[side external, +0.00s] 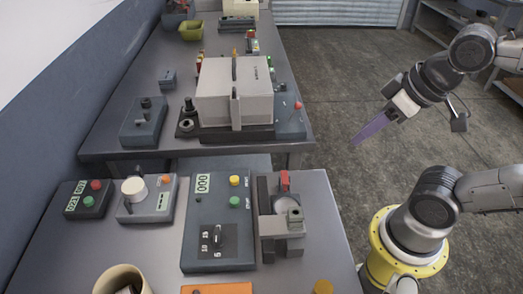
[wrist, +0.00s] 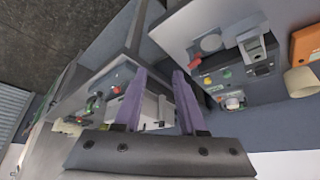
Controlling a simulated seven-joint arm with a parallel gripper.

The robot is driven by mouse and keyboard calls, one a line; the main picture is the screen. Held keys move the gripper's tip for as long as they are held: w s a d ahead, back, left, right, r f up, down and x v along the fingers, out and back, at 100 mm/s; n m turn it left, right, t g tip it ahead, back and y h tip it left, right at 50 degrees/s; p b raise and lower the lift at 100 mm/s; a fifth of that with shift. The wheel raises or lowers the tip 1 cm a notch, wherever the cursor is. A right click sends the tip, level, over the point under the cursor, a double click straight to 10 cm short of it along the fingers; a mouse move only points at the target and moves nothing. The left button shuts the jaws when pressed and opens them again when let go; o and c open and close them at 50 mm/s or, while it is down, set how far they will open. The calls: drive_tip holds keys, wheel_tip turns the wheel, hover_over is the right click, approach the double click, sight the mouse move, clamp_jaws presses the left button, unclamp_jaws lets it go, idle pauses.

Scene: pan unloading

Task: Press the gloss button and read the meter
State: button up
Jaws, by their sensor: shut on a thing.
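My gripper (side external: 358,139) is raised over the floor to the right of the benches, away from all the devices. In the wrist view its two purple fingers (wrist: 160,75) stand apart, and I make out nothing between them. A grey meter panel (side external: 202,217) on the near bench has a display (side external: 203,184) that seems to read 000. A yellow button (side external: 236,181) and a green button (side external: 235,202) sit on its right side. Their labels are too small to read, so I cannot tell which is the gloss button. Below them is a black dial (side external: 218,237).
A box with displays and red and green buttons (side external: 87,199) stands left, beside a device with a white knob (side external: 134,189). A grey fixture with a red part (side external: 284,180) is right of the panel. A large pale machine (side external: 234,90) stands on the far bench.

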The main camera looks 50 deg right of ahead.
clamp_jaws()
idle(1.2)
